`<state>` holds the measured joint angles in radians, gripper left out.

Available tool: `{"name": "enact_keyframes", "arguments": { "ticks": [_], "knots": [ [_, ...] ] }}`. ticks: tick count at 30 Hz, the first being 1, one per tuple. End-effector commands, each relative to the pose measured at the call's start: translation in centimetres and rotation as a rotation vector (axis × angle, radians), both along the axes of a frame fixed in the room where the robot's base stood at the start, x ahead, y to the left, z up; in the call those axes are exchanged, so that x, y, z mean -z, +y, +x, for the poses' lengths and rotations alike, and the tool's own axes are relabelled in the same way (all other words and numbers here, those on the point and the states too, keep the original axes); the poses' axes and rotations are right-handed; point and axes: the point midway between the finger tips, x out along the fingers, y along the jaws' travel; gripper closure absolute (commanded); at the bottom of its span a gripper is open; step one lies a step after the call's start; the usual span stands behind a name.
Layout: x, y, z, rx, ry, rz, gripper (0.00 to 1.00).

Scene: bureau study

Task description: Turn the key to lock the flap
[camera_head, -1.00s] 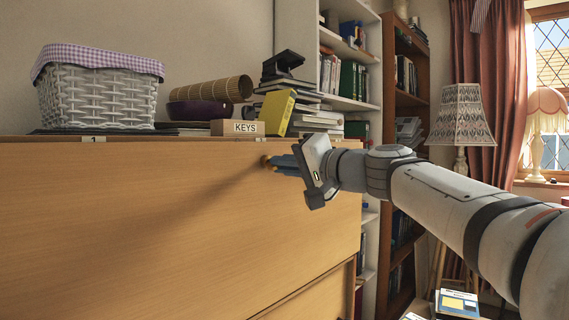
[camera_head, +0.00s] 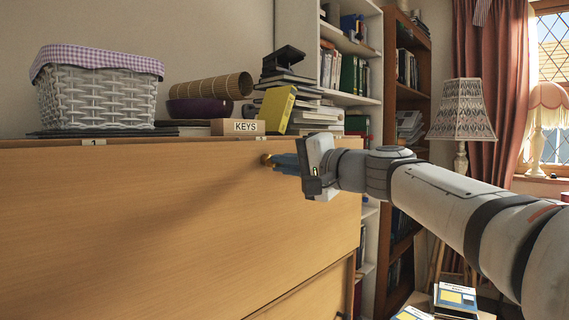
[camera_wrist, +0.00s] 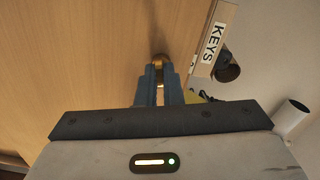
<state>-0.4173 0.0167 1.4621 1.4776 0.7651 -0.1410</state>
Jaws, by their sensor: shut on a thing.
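The closed wooden flap (camera_head: 130,220) of the bureau fills the left and middle of the head view. My gripper (camera_head: 272,161) is at the flap's upper right part, its blue fingers pointing at the wood. In the wrist view my gripper (camera_wrist: 160,80) is shut on a small brass key (camera_wrist: 160,62), which shows between and just beyond the fingertips against the flap. The key's brass (camera_head: 266,159) also shows at the fingertips in the head view. The keyhole and most of the key are hidden by the fingers.
On the bureau top stand a white wicker basket (camera_head: 97,100), a purple bowl (camera_head: 200,109), a box labelled KEYS (camera_head: 238,127), a yellow book (camera_head: 275,110) and stacked books. Bookshelves (camera_head: 405,60) and a lamp (camera_head: 461,110) stand to the right.

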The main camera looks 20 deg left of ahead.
Motion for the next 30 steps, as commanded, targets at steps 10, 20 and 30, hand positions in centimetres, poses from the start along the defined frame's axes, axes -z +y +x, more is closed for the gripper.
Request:
{"name": "enact_keyframes", "arguments": {
  "ticks": [10, 20, 30],
  "knots": [
    [-0.21, -0.01, 0.02, 0.001, 0.134, 0.055, 1.00],
    [-0.16, 0.01, 0.01, 0.001, 0.246, 0.101, 0.92],
    [-0.14, 0.02, -0.02, -0.001, 0.242, 0.100, 0.73]
  ]
}}
